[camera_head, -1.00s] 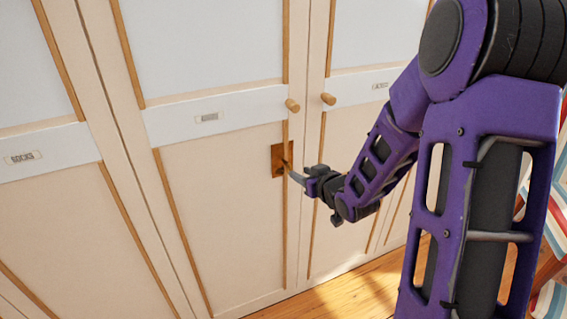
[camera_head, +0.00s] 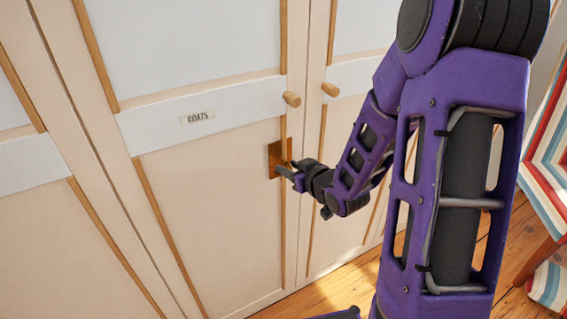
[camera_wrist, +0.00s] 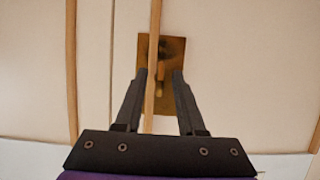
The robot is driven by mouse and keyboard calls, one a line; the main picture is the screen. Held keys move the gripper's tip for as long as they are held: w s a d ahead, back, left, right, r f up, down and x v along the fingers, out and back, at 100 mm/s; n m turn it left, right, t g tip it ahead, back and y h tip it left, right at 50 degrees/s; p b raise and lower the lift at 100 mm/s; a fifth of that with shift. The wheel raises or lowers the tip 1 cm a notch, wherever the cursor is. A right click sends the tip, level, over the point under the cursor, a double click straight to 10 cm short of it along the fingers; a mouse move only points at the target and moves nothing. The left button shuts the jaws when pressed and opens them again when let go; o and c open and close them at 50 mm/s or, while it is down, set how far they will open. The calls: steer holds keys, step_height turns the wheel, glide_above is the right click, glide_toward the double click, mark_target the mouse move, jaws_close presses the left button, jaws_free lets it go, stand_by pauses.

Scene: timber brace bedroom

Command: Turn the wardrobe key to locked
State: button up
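The cream wardrobe (camera_head: 215,215) fills the left and middle of the head view. A square brass lock plate (camera_head: 274,159) sits on its door edge below a round wooden knob; it also shows in the wrist view (camera_wrist: 174,99). A small brass key (camera_wrist: 160,84) stands out from the plate in the wrist view. My gripper (camera_head: 282,170) is at the plate. In the wrist view my gripper (camera_wrist: 159,76) is open, one finger on each side of the key. I cannot tell whether either finger touches it. The keyhole is too dark to make out.
Wooden knobs (camera_head: 291,99) and (camera_head: 330,89) stick out above the plate. A label reading "COATS" (camera_head: 198,117) is on the door's rail. A striped red, white and blue seat (camera_head: 548,150) stands at the right. Wooden floor (camera_head: 340,289) shows below the doors.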

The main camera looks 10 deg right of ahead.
steer(key=shift+w, duration=0.2)
jaws_close()
stand_by(0.3)
